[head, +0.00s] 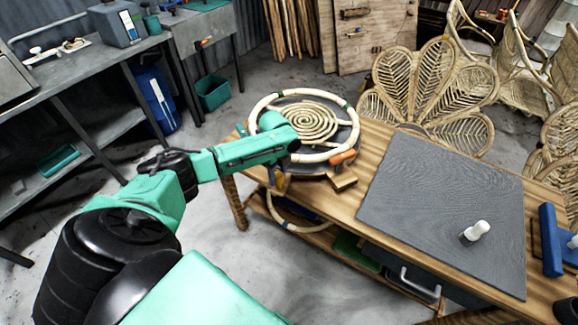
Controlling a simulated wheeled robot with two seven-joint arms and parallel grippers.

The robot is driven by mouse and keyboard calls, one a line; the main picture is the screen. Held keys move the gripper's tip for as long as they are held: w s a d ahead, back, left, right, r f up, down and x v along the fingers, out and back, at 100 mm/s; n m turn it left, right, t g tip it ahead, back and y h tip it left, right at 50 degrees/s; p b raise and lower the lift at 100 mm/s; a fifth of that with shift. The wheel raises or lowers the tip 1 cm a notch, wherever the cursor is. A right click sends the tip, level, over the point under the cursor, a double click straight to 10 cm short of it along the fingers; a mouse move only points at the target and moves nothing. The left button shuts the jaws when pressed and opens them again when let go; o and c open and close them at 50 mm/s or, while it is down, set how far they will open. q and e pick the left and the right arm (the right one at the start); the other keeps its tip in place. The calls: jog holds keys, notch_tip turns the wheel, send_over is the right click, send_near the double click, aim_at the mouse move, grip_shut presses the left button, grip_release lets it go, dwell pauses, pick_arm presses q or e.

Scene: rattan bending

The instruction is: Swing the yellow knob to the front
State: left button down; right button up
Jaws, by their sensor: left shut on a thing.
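The yellow knob (281,184) is a small spot at the left front edge of the wooden table, below the round bending jig. My left arm reaches in from the left, and its gripper (277,176) points down there, shut on the yellow knob. The wrist hides most of the gripper and part of the knob. The round jig (352,118) has a dark disc with a coiled rattan spiral (305,122) and a pale rattan ring (261,103) around it. An orange handle (343,157) shows at its front right. My right gripper is not in view.
A wooden block (343,179) lies just in front of the jig. A grey mat (430,200) with a white knob-like piece (476,231) covers the table's right part. A blue piece (550,240) stands at the right. Rattan chairs (428,90) stand behind the table.

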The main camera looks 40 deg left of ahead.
pick_arm(q)
jog(key=s+a+m+b, duration=0.1)
jog(key=a+m, duration=0.1)
jog(key=a, duration=0.5)
jog(key=shift+a+m, duration=0.2)
jog(key=shift+m, duration=0.2)
jog(key=shift+r, duration=0.1)
jog(key=shift+c, duration=1.8)
grip_release()
jog(key=shift+s, duration=0.1)
jog(key=shift+d, duration=0.1)
notch_tip(320, 180, up, 14)
jog(key=b, duration=0.1)
jog(key=shift+r+b, duration=0.25)
jog(key=shift+b, duration=0.1)
